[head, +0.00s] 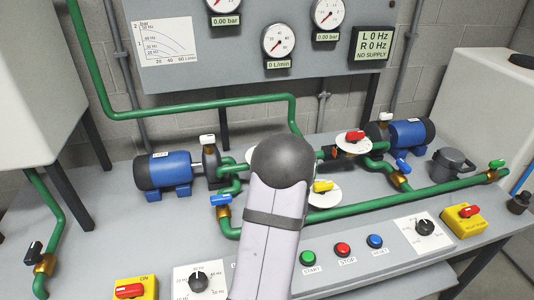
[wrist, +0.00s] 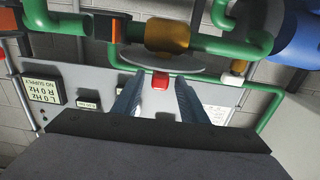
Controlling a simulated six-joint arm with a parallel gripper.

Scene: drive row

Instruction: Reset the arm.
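My arm (head: 275,215) rises through the middle of the head view and hides part of the bench and pipework; its gripper cannot be made out there. In the wrist view my gripper (wrist: 159,84) shows two bluish fingers, apart, with a gap between them. A red block (wrist: 160,80), seemingly the red valve handle (head: 355,135) on its pale disc, appears in that gap beyond the fingertips. I cannot tell whether the fingers touch it. Nothing is visibly held.
Green pipes (head: 420,200), two blue pumps (head: 170,170) and a yellow-handled valve (head: 323,186) crowd the bench around my arm. Buttons (head: 343,249) and knobs (head: 424,228) line the front. The gauge panel (head: 175,62) stands behind, its display (head: 371,46) reading NO SUPPLY.

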